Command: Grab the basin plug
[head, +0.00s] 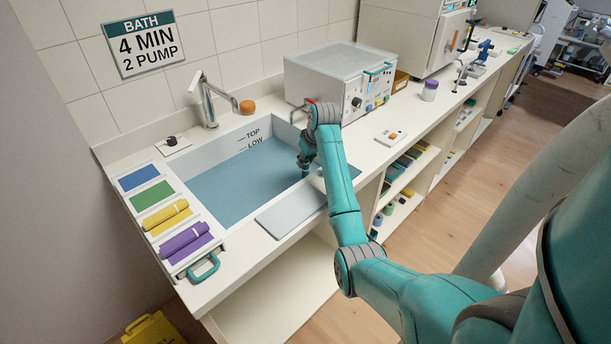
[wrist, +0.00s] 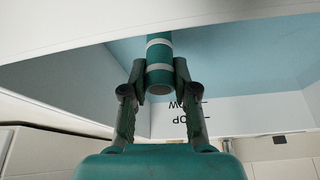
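The basin plug (wrist: 159,62) is an upright teal tube with white bands, seen in the wrist view. In the head view its lower part (head: 306,174) shows small under my gripper, in the basin's right part. My gripper (wrist: 160,75) has one finger on each side of the tube, and both pads appear to touch it near its end. In the head view my gripper (head: 306,158) is inside the basin area, partly hidden by my arm. The basin (head: 207,166) holds blue liquid, with TOP and LOW marks on its back wall.
A faucet (head: 204,100) with an orange knob stands behind the basin. A grey metal box (head: 335,75) is at the back right. A pale board (head: 290,211) lies at the basin's front edge. Coloured rolls (head: 186,240) lie on the left. A small switch panel (head: 391,138) sits right.

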